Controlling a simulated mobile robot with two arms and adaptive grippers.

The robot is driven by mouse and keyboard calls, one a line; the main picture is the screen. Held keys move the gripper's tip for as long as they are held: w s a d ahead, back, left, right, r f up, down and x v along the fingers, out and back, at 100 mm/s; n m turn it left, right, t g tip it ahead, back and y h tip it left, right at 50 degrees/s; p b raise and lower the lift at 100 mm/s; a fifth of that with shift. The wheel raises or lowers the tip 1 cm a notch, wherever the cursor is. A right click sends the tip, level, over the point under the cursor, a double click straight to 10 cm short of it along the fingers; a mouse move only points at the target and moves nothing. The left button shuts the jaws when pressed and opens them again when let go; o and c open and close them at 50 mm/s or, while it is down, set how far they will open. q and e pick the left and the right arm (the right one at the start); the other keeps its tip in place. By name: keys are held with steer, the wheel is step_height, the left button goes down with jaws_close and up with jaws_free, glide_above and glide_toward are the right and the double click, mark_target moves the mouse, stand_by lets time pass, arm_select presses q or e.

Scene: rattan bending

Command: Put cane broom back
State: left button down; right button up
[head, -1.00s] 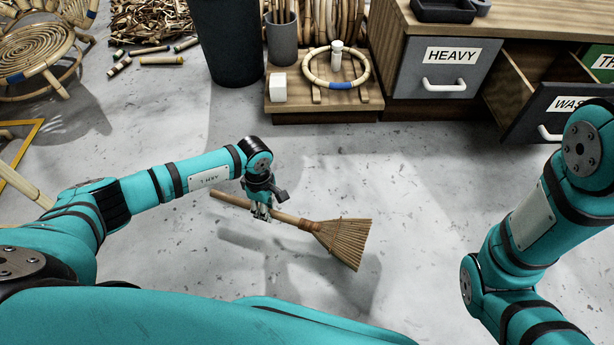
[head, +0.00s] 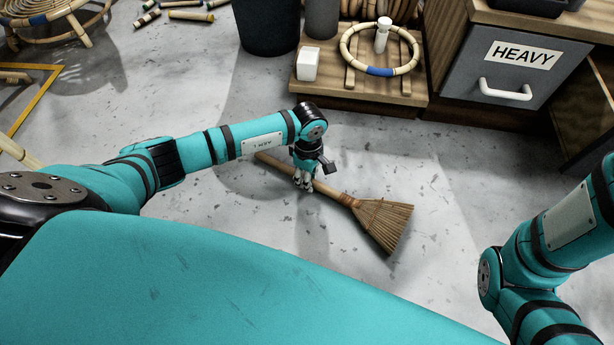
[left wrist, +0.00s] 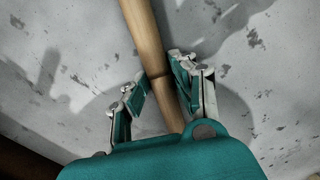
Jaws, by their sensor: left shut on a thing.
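The cane broom has a straw-coloured flared head (head: 382,222) and a wooden handle (head: 272,162). It lies level, at or very near the concrete floor; I cannot tell if it touches. My left gripper (head: 303,184) is over the middle of the handle, shut on it. In the left wrist view the handle (left wrist: 150,50) runs between the two fingers of the left gripper (left wrist: 158,88). The broom head is out of that view. My right arm shows at the right, but its gripper is out of view.
A low wooden platform (head: 318,92) holds a white block (head: 309,64), a rattan ring (head: 347,50) and a white bottle (head: 382,36). A dark bin (head: 267,22) stands left of it. A cabinet with a HEAVY drawer (head: 515,68) is at the right. Floor around the broom is clear.

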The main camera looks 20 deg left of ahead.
arm_select(q)
steer(key=shift+r, duration=0.1)
steer(key=c, duration=1.1)
jaws_free()
